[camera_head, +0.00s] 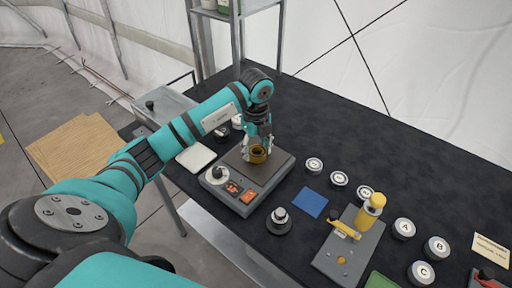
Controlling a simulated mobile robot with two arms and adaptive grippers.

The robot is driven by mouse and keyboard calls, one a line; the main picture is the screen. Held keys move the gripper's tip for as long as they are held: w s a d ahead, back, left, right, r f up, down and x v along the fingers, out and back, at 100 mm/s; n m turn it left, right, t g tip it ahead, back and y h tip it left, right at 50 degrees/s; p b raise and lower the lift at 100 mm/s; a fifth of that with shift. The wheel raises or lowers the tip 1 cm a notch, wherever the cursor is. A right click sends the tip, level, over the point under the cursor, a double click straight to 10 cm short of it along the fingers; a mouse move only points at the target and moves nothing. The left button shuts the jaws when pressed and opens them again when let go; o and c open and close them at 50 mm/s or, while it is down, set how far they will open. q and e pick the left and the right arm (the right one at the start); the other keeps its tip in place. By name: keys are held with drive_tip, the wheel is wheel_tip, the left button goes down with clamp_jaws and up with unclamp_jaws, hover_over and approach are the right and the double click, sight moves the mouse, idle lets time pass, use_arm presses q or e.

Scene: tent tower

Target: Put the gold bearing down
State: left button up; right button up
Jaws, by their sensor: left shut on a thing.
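The gold bearing (259,155) is a small gold ring at the top plate of a grey device with a knob and orange buttons (246,182). My left gripper (257,148) points down over this plate, shut on the gold bearing. I cannot tell whether the bearing touches the plate or is held just above it. My right gripper is not in view.
A blue square (310,203) and a small dark round part with a pale top (280,219) lie right of the device. A grey fixture with a yellow post (350,243) stands further right. Several lettered round pieces (403,229) surround it. The dark table's back is clear.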

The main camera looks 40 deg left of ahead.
use_arm(q)
drive_tip(key=shift+f, duration=0.2)
drive_tip(key=o, duration=1.3)
drive_tip(key=shift+r, duration=0.1)
drive_tip(key=shift+r, duration=0.45)
drive_tip(key=shift+r+b, duration=0.5)
drive_tip(key=shift+r, duration=5.2)
